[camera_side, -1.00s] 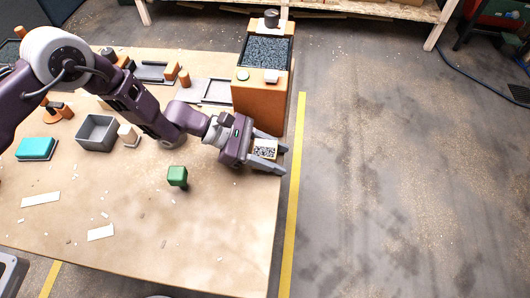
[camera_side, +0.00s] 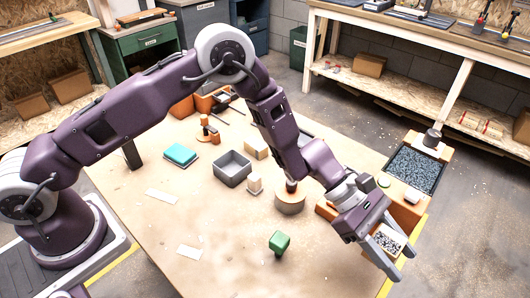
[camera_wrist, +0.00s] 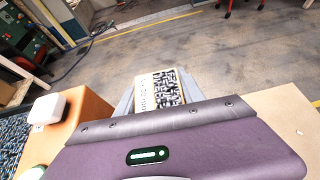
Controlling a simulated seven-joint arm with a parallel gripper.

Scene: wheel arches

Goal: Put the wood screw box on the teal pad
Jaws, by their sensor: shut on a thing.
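The wood screw box (camera_side: 389,239) is small and pale, with a dark speckled top. My gripper (camera_side: 405,265) is shut on it, with the box between the two grey fingers at the table's right edge. In the wrist view the box (camera_wrist: 160,91) shows dark screw shapes and small lettering beyond the purple gripper body. The teal pad (camera_side: 180,153) lies on a grey base at the table's left, far from my gripper, with its top bare. The box's underside is hidden, so its height above the table is unclear.
An orange stand (camera_side: 408,215) with a dark gravel tray (camera_side: 412,172) is close beside my gripper. A grey open bin (camera_side: 232,170), a pale block (camera_side: 254,184), a round wooden piece (camera_side: 290,203) and a green block (camera_side: 279,242) stand between. The front left of the table is mostly clear.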

